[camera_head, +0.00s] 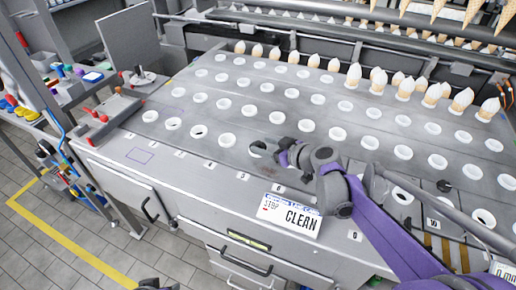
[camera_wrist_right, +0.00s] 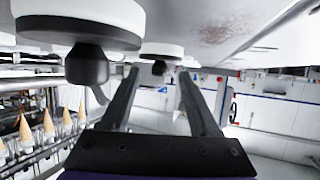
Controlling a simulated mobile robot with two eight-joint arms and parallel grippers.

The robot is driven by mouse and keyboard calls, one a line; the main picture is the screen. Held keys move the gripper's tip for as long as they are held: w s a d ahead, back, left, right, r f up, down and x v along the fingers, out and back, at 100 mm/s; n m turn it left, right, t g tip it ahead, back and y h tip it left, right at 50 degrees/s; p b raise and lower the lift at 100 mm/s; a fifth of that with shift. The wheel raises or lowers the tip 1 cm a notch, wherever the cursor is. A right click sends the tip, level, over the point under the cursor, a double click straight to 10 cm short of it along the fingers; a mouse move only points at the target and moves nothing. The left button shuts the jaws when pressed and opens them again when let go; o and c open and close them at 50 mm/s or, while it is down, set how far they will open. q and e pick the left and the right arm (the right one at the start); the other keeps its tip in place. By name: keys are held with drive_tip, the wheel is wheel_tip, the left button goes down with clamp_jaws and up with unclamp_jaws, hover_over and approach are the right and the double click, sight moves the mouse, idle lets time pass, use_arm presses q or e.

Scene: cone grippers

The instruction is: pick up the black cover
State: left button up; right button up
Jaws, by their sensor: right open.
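My right gripper (camera_head: 268,151) is low over the table, beside the rows of white rings, with its arm coming from the lower right. In the right wrist view, which looks upside down, its two fingers (camera_wrist_right: 158,78) are apart with nothing held. A black knob-like piece (camera_wrist_right: 158,68) on a white ring shows between the fingertips, farther off. A larger black piece (camera_wrist_right: 88,66) on a nearer white ring is left of the fingers. I cannot tell which is the cover. A small black piece (camera_head: 444,185) also sits on the table at right. Part of my left arm (camera_head: 157,285) shows at the bottom edge.
The grey table (camera_head: 150,180) carries several rows of white rings and cones at the back. A CLEAN sign (camera_head: 291,214) is at its front edge. A side bench (camera_head: 75,88) with tools stands at left.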

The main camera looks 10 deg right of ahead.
drive_tip(key=shift+x, duration=0.9)
clamp_jaws()
